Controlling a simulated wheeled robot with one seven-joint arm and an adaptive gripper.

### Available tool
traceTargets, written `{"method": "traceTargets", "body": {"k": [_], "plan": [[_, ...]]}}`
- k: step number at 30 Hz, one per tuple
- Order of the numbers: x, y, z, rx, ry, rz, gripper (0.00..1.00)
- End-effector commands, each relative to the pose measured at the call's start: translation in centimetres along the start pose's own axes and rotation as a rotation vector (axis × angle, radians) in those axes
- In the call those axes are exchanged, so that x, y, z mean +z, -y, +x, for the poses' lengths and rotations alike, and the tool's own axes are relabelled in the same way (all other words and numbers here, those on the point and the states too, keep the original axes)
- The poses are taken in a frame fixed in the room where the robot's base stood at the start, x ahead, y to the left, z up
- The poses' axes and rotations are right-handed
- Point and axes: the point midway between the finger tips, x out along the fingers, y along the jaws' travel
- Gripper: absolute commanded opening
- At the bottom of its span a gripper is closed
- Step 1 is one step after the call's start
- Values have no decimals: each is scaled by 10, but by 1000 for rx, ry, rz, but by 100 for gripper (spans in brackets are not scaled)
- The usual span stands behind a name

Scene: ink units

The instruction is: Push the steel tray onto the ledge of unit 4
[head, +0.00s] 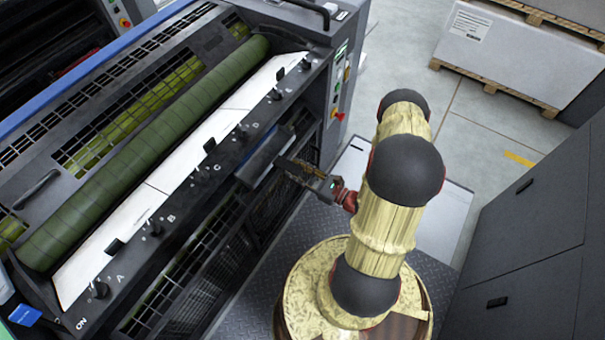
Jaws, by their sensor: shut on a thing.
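The steel tray (262,156) shows as a narrow blue-grey slab at the front side of the printing unit (185,180), below the lever row near the letters C and D. Its inner end is dark and close against the unit; I cannot tell how much of it rests on a ledge. My gripper (283,164) reaches in from the right and is shut on the tray's near edge. The fingers are dark and small here, and they hide part of that edge. No number 4 is readable on the unit.
A green roller (150,150) and a white strip lie above the lever row. A control post with a red knob (338,115) stands right of the tray. Dark cabinets (530,240) stand at right. Pallets (500,90) stand behind; grey floor lies between.

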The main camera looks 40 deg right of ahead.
Motion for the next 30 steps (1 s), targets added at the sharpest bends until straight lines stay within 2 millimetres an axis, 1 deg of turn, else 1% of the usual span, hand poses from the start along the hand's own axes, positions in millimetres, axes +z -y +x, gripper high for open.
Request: {"method": "traceTargets", "body": {"k": [1, 21, 30], "plan": [[-1, -1, 6, 4, 2, -1, 0], [-9, -1, 65, 4, 1, -2, 0], [-10, 0, 82, 1, 1, -1, 0]]}}
